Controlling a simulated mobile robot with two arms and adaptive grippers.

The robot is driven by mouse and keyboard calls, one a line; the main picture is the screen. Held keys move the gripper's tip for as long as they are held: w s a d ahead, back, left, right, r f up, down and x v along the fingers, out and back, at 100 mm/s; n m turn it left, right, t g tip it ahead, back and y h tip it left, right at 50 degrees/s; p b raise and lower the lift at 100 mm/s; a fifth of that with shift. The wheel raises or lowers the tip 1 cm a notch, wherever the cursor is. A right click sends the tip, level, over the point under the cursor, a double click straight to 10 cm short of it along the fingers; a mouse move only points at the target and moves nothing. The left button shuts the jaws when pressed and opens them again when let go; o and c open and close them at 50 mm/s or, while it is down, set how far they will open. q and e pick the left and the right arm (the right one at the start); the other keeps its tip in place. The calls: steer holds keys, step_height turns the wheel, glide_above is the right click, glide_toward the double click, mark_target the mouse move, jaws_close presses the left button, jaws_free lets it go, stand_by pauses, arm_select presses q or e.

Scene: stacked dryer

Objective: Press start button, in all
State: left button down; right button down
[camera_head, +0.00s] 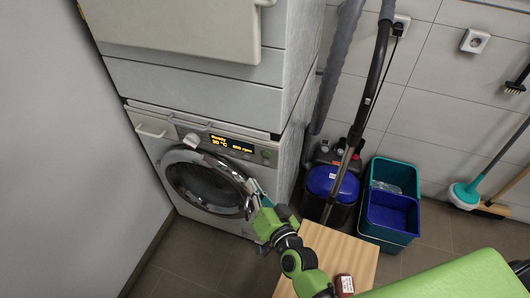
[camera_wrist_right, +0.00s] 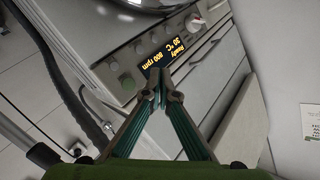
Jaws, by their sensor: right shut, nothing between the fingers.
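The washing machine (camera_head: 205,175) stands at the bottom of the stack, its round door (camera_head: 205,185) shut. Its lit display (camera_head: 232,145) reads "Ready", 30 °C and 800 rpm. A round button (camera_head: 266,153) sits right of the display in the head view; which button is start is not readable. In the right wrist view, several round buttons (camera_wrist_right: 128,82) sit left of the display (camera_wrist_right: 165,58). My right gripper (camera_head: 252,186) is shut and empty, in front of the door's right side. In the right wrist view its fingertips (camera_wrist_right: 157,80) overlap the display's lower edge; contact cannot be told. My left gripper is out of view.
A dial (camera_head: 191,140) sits left of the display. A vacuum cleaner (camera_head: 332,184) and blue and teal bins (camera_head: 390,212) stand right of the machine. A wooden surface (camera_head: 345,252) carries a small red object (camera_head: 345,284).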

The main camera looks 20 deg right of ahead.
mark_target(266, 154)
steer(key=shift+w+d+b, duration=0.45)
steer(key=shift+w+d, duration=0.4)
steer(key=shift+w, duration=0.35)
steer(key=shift+w+d+b, duration=0.4)
steer(key=shift+w+d, duration=0.4)
steer(key=shift+w, duration=0.45)
steer(key=shift+w+d+b, duration=0.45)
steer(key=shift+w+d, duration=0.4)
steer(key=shift+w, duration=0.35)
steer(key=shift+w+d, duration=0.2)
steer(key=shift+w, duration=0.15)
